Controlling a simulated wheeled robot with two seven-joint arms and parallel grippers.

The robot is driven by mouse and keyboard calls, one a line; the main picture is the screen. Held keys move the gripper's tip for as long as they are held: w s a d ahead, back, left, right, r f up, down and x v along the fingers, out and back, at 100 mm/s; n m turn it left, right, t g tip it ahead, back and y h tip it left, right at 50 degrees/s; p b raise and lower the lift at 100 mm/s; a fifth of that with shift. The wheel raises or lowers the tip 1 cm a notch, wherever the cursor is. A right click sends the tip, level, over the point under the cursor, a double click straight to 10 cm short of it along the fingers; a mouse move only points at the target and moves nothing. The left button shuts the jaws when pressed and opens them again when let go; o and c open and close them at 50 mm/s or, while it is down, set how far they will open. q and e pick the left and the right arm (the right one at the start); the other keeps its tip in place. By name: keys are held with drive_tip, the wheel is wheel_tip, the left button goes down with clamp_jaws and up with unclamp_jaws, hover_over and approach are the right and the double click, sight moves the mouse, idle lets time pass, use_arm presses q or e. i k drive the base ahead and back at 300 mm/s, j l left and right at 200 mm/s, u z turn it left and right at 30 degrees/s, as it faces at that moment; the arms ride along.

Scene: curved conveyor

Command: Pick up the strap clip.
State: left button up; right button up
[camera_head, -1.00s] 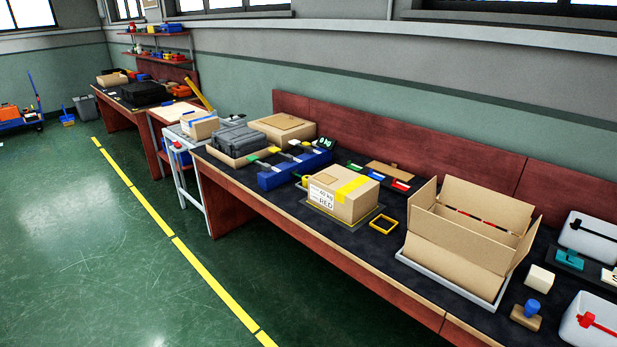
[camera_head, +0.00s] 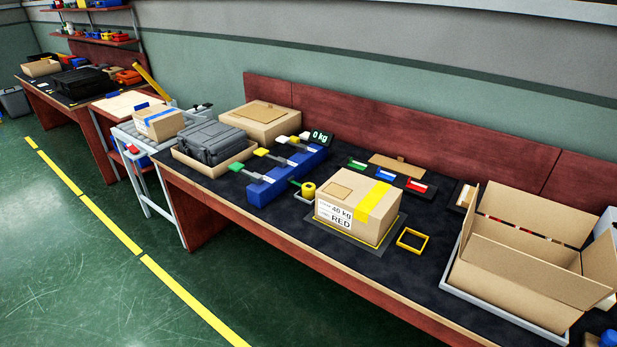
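I cannot tell for certain which thing is the strap clip. A small open yellow rectangular frame (camera_head: 412,240) lies flat on the dark bench top, between the taped box and the open carton. The closed cardboard box (camera_head: 352,211) has a yellow tape strip and a label reading 40 kg and RED. It sits on a dark mat with a yellow border. Neither of my grippers shows in the head view.
An open carton (camera_head: 510,284) stands on a light tray at the right. A blue rack (camera_head: 288,178) with coloured-ended tools and a grey case (camera_head: 211,142) are at the left. Red, blue and green labels lie behind the box. Green floor is free before the bench (camera_head: 300,256).

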sight(307, 189)
drive_tip(key=i+j+z, duration=0.1)
drive_tip(key=i+j, duration=0.15)
drive_tip(key=i+j+z, duration=0.1)
drive_tip(key=j, duration=0.25)
drive_tip(key=i+j, duration=0.3)
drive_tip(key=i+j+z, duration=0.15)
drive_tip(key=j, duration=0.2)
drive_tip(key=i+j+z, duration=0.1)
drive_tip(key=i+j, duration=0.15)
drive_tip(key=i+j+z, duration=0.1)
drive_tip(key=j, duration=0.35)
drive_tip(key=i+j, duration=0.25)
drive_tip(key=j, duration=0.15)
drive_tip(key=i+j+z, duration=0.15)
drive_tip(key=j, duration=0.25)
